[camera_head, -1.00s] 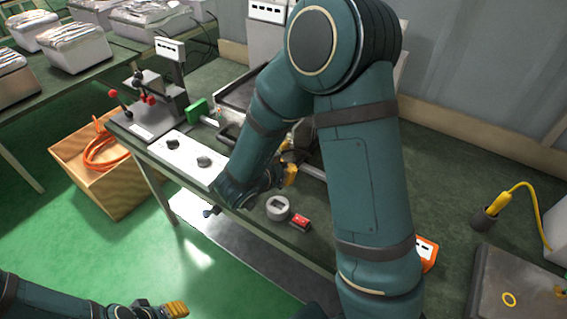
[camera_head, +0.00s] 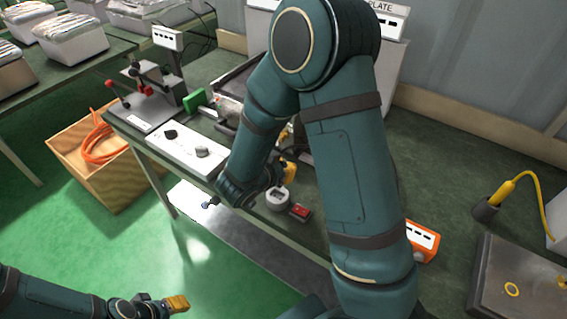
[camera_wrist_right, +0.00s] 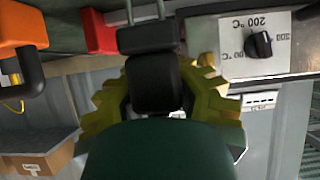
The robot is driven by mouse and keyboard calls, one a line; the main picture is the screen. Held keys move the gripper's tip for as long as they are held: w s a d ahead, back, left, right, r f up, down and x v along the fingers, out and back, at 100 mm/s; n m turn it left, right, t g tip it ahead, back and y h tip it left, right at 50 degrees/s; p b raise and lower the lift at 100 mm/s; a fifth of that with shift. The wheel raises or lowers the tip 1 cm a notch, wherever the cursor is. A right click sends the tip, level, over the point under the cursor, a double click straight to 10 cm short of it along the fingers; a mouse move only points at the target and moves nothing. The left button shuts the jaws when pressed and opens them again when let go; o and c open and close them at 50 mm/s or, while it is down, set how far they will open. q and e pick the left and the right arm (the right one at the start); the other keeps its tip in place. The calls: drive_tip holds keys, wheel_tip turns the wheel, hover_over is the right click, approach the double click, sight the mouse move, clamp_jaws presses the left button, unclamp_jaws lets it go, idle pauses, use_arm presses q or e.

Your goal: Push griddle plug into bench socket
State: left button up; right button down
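My right gripper (camera_wrist_right: 160,92) has yellow fingers on both sides of a black plug-like body (camera_wrist_right: 153,82), seemingly the griddle plug, and looks shut on it. A dark block with metal prongs shows just beyond it; I cannot tell whether they are joined. In the head view, the right gripper's yellow finger (camera_head: 289,172) shows behind my forearm, close to a white round fitting with a dark recess (camera_head: 279,199), possibly the bench socket. Contact between plug and fitting is hidden. My left gripper (camera_head: 178,303) is at bottom left, away from the bench; its opening is unclear.
A red switch (camera_head: 300,212) sits beside the round fitting. A white panel with two knobs (camera_head: 185,148) lies along the bench edge. An orange box (camera_head: 424,241) stands right of my forearm. A wooden crate with orange hose (camera_head: 88,185) is on the floor.

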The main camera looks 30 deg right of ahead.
wheel_tip(320, 180, down, 2)
drive_tip(key=shift+f+b, duration=0.1)
drive_tip(key=shift+b, duration=0.35)
drive_tip(key=shift+p, duration=0.85)
idle(1.4)
drive_tip(key=shift+f+b, duration=1.35)
drive_tip(key=shift+f, duration=0.75)
drive_tip(key=c, duration=0.9)
unclamp_jaws()
drive_tip(key=v, duration=1.2)
